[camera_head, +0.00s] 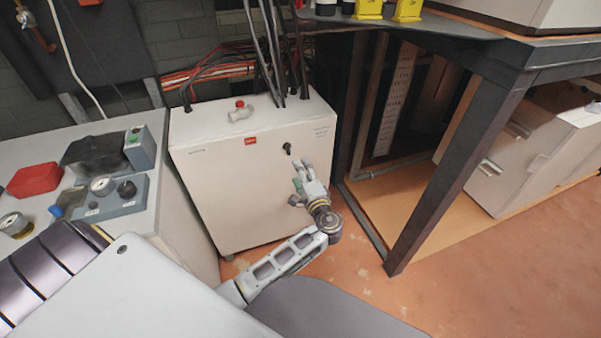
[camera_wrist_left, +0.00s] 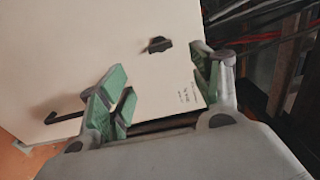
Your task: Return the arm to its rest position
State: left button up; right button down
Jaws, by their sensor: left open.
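My left gripper (camera_head: 300,182) reaches in front of the white heat pump cabinet (camera_head: 225,185). It is open and empty, with its fingers just below a small black knob (camera_head: 287,147) on the cabinet's front. In the left wrist view the gripper (camera_wrist_left: 160,82) shows green pads spread apart, and the knob (camera_wrist_left: 157,45) lies beyond the fingertips, with a gap to both. The cabinet front (camera_wrist_left: 100,45) fills much of that view. My right gripper is not in view.
A dark metal table frame (camera_head: 455,160) stands to the right of the cabinet. A grey bench with gauges (camera_head: 102,187) and a red box (camera_head: 35,180) is at left. Black cables (camera_head: 275,50) rise behind the cabinet. Orange floor (camera_head: 480,270) is open at lower right.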

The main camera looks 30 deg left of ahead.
pick_arm(q)
jog(key=shift+w, duration=0.1)
dwell(0.3)
